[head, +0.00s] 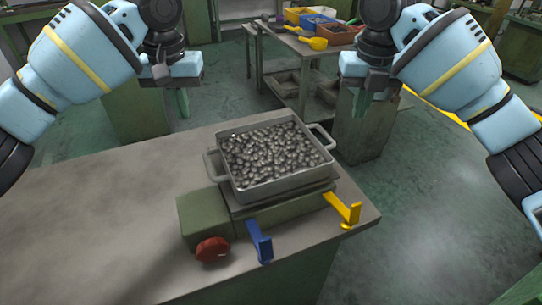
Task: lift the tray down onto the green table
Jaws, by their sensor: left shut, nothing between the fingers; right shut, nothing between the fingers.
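The tray (278,187) is a grey square pan with a handle on its left and right sides, filled with many small dark metal pieces. It sits level on a low green block-like stand (205,215) on the near workbench. My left gripper (183,102) is shut and empty, above and beyond the tray to its left. My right gripper (358,103) is shut and empty, above and beyond the tray to its right. Neither gripper touches the tray. A greenish table (285,43) stands behind, with bins on its top.
The near workbench (90,235) has a grey top, bare on the left. A red knob (212,249), a blue lever (259,243) and a yellow lever (344,208) stick out from the stand's front. Coloured bins (334,34) and a yellow scoop (317,44) are on the back table.

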